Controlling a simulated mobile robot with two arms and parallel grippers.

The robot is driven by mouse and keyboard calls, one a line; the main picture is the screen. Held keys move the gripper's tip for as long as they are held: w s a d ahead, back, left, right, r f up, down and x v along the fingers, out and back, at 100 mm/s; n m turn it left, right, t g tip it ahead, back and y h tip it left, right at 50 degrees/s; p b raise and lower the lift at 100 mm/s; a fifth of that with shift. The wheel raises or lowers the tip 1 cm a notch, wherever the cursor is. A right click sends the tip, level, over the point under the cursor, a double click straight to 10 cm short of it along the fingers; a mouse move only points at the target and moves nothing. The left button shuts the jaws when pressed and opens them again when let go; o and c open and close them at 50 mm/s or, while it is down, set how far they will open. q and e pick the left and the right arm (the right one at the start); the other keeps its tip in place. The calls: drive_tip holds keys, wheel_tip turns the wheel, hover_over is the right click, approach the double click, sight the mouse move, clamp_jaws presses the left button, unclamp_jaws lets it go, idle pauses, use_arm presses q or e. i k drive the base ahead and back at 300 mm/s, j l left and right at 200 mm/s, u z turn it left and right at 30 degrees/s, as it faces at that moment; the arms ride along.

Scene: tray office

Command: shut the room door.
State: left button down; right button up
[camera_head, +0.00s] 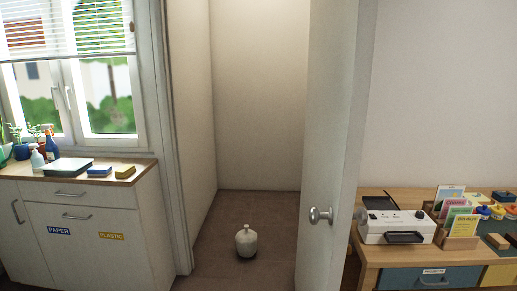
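The room door (325,130) is white and stands open, seen nearly edge-on right of centre. Neither of my grippers is in view.
A pale jar (246,241) stands on the brown floor (215,262) in the doorway area. A white cabinet (140,200) with cleaning items is at left under a window. A wooden desk (372,258) with a white device (397,227) stands right, close to the door.

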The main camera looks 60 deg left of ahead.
sight(341, 33)
drive_tip(key=i+l+u, duration=0.15)
drive_tip(key=u, duration=0.3)
drive_tip(key=i+l+u, duration=0.3)
drive_tip(key=u, duration=0.15)
drive_tip(key=i+l+u, duration=0.15)
drive_tip(key=l+u, duration=0.25)
drive_tip(key=i+l+u, duration=0.1)
drive_tip(key=l+u, duration=0.15)
drive_tip(key=u, duration=0.2)
drive_tip(key=l+u, duration=0.65)
drive_tip(key=i+l+u, duration=0.15)
drive_tip(key=l, duration=0.25)
